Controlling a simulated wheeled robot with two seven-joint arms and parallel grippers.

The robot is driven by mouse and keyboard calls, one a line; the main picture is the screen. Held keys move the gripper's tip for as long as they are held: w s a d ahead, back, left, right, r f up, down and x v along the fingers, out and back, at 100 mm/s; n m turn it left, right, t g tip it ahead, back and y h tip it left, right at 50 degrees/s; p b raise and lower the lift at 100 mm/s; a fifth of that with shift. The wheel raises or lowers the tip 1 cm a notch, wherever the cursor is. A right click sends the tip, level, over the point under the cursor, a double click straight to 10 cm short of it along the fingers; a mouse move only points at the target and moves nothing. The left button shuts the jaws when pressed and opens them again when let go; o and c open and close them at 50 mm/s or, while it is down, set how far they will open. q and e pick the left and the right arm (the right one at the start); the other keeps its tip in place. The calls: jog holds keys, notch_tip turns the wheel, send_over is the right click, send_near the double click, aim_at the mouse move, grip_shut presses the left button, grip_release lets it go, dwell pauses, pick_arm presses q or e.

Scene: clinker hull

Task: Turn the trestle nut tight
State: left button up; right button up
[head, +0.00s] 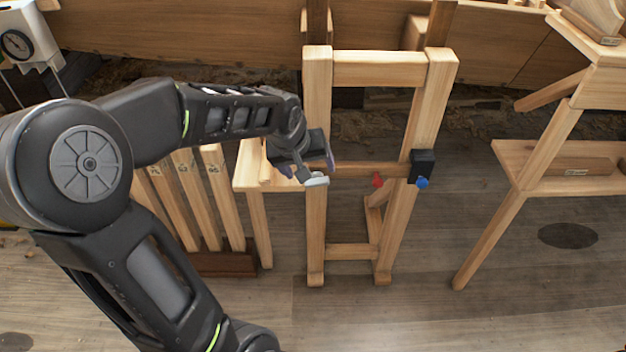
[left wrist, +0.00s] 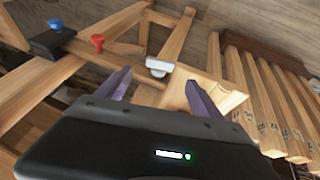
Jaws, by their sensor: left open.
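The wooden trestle (head: 380,70) stands upright in the middle of the head view. A pale grey nut-like piece (head: 316,181) sits by its left leg; I take it to be the trestle nut. It also shows in the left wrist view (left wrist: 158,66). My left gripper (head: 308,166) is open and empty, close to this piece. In the left wrist view the purple fingers (left wrist: 157,88) are spread, with the grey piece just beyond the gap, apart from both fingertips. My right gripper is in neither view.
A black block (head: 422,164) with a blue knob (head: 422,183) is on the trestle's right leg. A red knob (head: 377,180) sits between the legs. Wooden slats (head: 205,205) stand at left, a wooden stand (head: 500,225) at right. The planked hull (head: 190,35) runs behind.

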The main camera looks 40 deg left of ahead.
aim_at(317, 181)
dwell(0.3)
pick_arm(q)
jog(key=b+x, duration=0.2)
jog(key=x, duration=0.6)
jog(key=shift+r, duration=0.1)
jog(key=shift+c, duration=0.5)
jog(key=c, duration=1.3)
